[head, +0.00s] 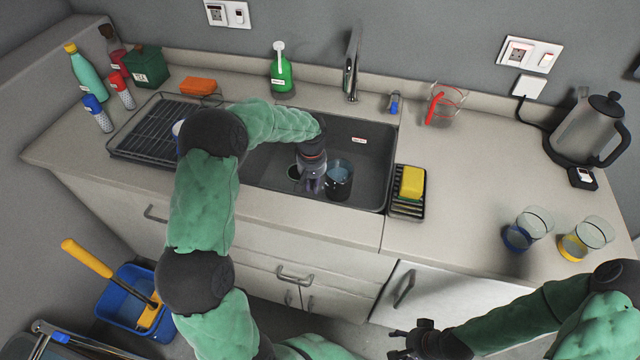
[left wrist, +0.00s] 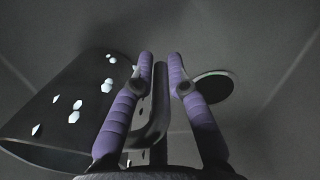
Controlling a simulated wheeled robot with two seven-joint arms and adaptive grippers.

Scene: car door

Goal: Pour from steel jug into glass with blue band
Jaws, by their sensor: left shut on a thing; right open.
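The steel jug (head: 340,184) is in the sink, upright, with its top facing the camera; I cannot tell whether its base touches the sink floor. My left gripper (head: 313,188) reaches down into the sink and is shut on the jug's handle. In the left wrist view, the jug (left wrist: 55,115) lies left of my left gripper (left wrist: 160,62), and its dark handle passes between the purple fingers. The glass with blue band (head: 527,228) stands on the right counter. My right gripper (head: 412,340) is open and empty, in front of the cabinets.
A glass with yellow band (head: 590,235) stands right beside the blue-banded one. A kettle (head: 590,130), a red-marked measuring cup (head: 443,105) and a sponge (head: 412,182) in its rack are on the counter. The faucet (head: 351,65) rises behind the sink. Counter between sponge and glasses is clear.

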